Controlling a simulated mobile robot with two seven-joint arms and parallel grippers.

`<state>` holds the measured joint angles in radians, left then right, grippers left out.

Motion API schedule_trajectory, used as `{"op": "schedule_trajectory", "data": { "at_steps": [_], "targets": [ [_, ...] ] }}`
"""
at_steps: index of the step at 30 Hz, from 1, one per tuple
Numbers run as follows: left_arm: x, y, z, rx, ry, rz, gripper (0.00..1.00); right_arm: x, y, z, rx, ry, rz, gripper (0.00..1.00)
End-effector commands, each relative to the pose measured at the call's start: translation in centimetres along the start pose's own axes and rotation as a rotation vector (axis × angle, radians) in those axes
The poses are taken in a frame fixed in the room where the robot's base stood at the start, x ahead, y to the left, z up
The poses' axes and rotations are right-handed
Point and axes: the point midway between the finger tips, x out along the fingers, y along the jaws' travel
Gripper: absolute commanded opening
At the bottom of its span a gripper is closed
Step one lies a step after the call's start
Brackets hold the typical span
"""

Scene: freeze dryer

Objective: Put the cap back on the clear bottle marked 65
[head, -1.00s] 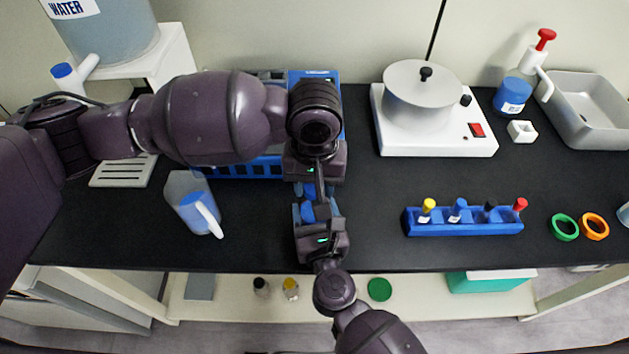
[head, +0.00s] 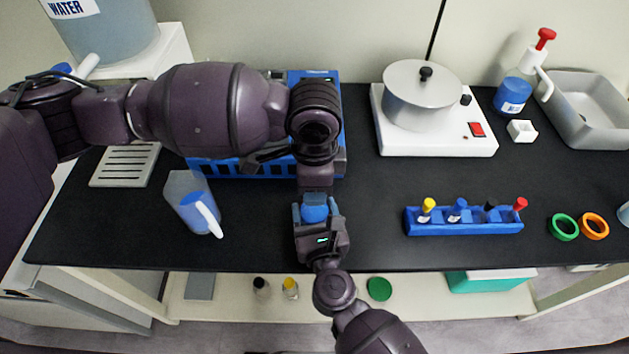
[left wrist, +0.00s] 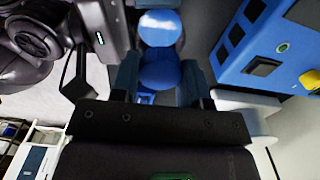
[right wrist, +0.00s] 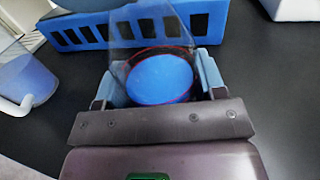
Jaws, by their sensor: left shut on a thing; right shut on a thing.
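My right gripper (right wrist: 160,82) is shut on a clear vessel with a round blue face (right wrist: 160,79) and a thin red ring, taken to be the bottle. In the head view my right gripper (head: 314,212) holds it above the front of the bench. No marking 65 is readable. My left gripper (left wrist: 160,80) is shut on a small round blue thing (left wrist: 160,68), likely the cap. A second blue round shape (left wrist: 160,27) shows just beyond it, by my right gripper. In the head view my left wrist hides the left fingertips. Whether cap and bottle touch cannot be told.
A blue slotted unit (head: 230,169) stands behind my grippers. A jug of blue liquid (head: 195,208) is to the left. A blue rack with colored-top vials (head: 463,228) is to the right, before a hotplate with a pot (head: 437,137). Green (head: 563,227) and orange (head: 595,226) rings lie farther right.

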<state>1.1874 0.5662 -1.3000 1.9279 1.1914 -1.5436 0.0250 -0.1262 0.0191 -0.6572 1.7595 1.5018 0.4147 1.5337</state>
Motion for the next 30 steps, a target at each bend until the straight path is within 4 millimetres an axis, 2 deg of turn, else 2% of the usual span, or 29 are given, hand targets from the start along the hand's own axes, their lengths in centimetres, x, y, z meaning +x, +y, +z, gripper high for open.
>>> {"op": "schedule_trajectory", "data": {
  "at_steps": [12, 17, 18, 22, 23, 30],
  "targets": [
    [0.02, 0.00, 0.01, 0.602, -0.001, 0.000, 0.13, 0.01, -0.02, 0.00, 0.000, 0.000, 0.000, 0.00],
    [0.03, 0.01, -0.01, 0.634, 0.000, 0.000, 0.13, 0.00, -0.02, -0.01, 0.000, 0.000, 0.000, 0.00],
    [0.03, 0.01, -0.01, 0.633, 0.000, 0.000, 0.43, 0.00, -0.02, -0.01, 0.000, 0.000, 0.000, 0.00],
    [0.03, 0.01, -0.01, 0.632, 0.000, 0.000, 0.63, 0.00, -0.02, -0.01, 0.000, 0.000, 0.000, 0.00],
    [0.03, 0.01, -0.01, 0.631, 0.000, 0.000, 0.67, 0.00, -0.02, -0.01, 0.000, 0.000, 0.000, 0.00],
    [0.03, 0.00, -0.01, 0.630, 0.000, 0.000, 0.67, 0.00, -0.01, -0.01, 0.000, 0.000, 0.000, 0.00]
  ]
}}
